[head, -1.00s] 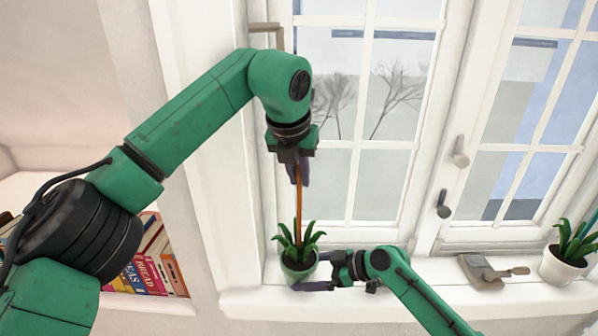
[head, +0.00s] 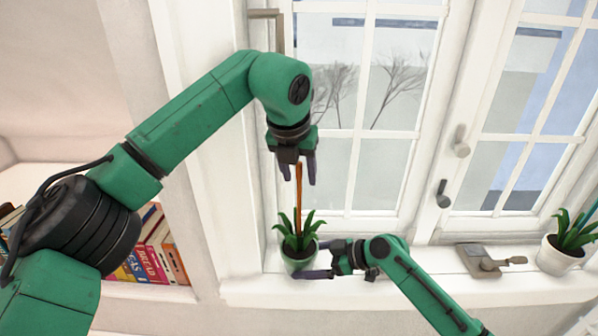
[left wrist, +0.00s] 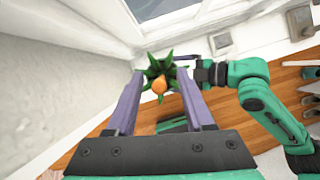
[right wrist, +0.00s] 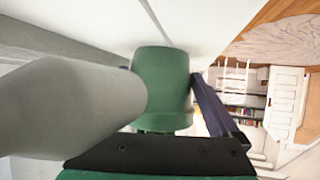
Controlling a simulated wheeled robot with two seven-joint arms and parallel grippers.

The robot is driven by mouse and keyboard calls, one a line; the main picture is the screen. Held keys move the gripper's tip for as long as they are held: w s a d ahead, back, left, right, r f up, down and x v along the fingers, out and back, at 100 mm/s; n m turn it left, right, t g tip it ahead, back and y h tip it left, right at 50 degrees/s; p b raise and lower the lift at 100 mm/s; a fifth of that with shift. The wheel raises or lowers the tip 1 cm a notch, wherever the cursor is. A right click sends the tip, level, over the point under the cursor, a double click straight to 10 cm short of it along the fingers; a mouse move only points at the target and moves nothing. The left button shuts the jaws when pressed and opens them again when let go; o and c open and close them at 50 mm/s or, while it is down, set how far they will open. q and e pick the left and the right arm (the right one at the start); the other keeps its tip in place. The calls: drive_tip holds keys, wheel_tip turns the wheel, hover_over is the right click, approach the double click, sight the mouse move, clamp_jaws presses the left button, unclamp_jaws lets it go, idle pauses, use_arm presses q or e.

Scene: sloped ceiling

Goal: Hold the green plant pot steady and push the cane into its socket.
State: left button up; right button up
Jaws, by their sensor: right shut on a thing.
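The green plant pot (head: 300,265) stands on the window sill with a leafy plant in it. The orange-brown cane (head: 299,205) rises upright from the leaves; its foot and socket are hidden. My left gripper (head: 299,180) is open above the plant, its fingers apart on either side of the cane's top. In the left wrist view the cane's rounded end (left wrist: 159,85) lies between the spread fingers, clear of both. My right gripper (head: 308,261) is shut on the green pot from the right. The pot (right wrist: 160,85) also fills the middle of the right wrist view.
A grey block with a handle (head: 483,262) and a white pot with a plant (head: 560,256) stand farther right on the sill (head: 400,287). Window handles (head: 443,194) stick out above. Books (head: 140,262) fill a shelf at lower left.

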use_arm(q)
drive_tip(key=shift+r, duration=0.1)
drive_tip(key=v, duration=1.1)
drive_tip(key=shift+s+r, duration=0.15)
drive_tip(key=shift+r, duration=0.2)
